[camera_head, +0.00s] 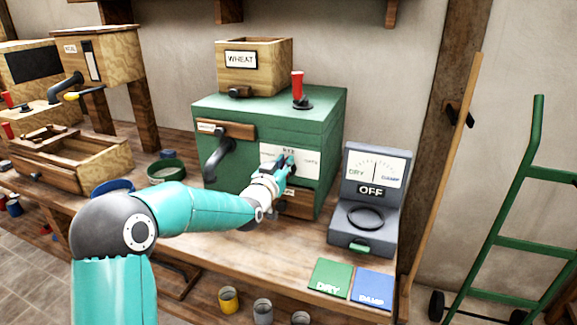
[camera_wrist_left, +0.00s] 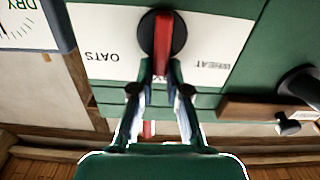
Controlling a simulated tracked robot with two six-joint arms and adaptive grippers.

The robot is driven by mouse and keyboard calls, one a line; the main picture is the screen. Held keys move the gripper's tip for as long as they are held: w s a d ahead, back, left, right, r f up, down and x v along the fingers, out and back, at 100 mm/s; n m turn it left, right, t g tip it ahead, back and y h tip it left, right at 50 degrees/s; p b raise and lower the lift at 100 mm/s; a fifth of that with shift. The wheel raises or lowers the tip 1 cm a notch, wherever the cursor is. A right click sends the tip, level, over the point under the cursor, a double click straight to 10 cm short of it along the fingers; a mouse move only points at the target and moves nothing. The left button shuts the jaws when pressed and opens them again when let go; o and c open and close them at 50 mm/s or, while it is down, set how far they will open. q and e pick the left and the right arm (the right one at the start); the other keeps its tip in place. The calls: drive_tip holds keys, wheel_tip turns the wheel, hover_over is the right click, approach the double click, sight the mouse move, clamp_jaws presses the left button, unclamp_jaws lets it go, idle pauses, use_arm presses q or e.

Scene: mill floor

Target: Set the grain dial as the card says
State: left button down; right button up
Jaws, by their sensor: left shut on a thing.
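The grain dial is a black round knob with a red bar (camera_wrist_left: 163,38) on a white plate (camera_wrist_left: 105,35) on the front of the green mill (camera_head: 318,130). In the wrist view the plate's words are upside down: OATS on the left, WHEAT on the right. RYE is at the plate's top in the head view. The red bar lies roughly in line with RYE. My left gripper (camera_wrist_left: 161,65) is shut on the red bar; in the head view it (camera_head: 285,163) covers much of the dial. A card reading WHEAT (camera_head: 241,59) is on the wooden hopper above. My right gripper is not in view.
A grey meter box (camera_head: 372,200) marked OFF stands right of the mill. Green DRY (camera_head: 330,279) and blue DAMP (camera_head: 372,289) plates lie at the bench's front. A black crank (camera_head: 217,158) juts from the mill's left front. A red lever (camera_head: 298,88) stands on top.

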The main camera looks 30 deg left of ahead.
use_arm(q)
drive_tip(key=shift+s+a+f+n+b, duration=0.1)
drive_tip(key=shift+a+f+n+b, duration=0.25)
drive_tip(key=shift+n+b, duration=2.05)
drive_tip(key=shift+w+a+f+n+b, duration=0.1)
drive_tip(key=shift+a+f+n+b, duration=0.3)
drive_tip(key=shift+n+b, duration=2)
drive_tip(key=shift+s+a+f+n+b, duration=0.15)
drive_tip(key=shift+f+n+b, duration=0.55)
drive_tip(key=shift+b, duration=3.2)
drive_tip(key=shift+r, duration=0.2)
drive_tip(key=c, duration=1.4)
unclamp_jaws()
drive_tip(key=shift+o, duration=1.2)
drive_tip(key=shift+a, duration=0.1)
drive_tip(key=shift+r, duration=0.1)
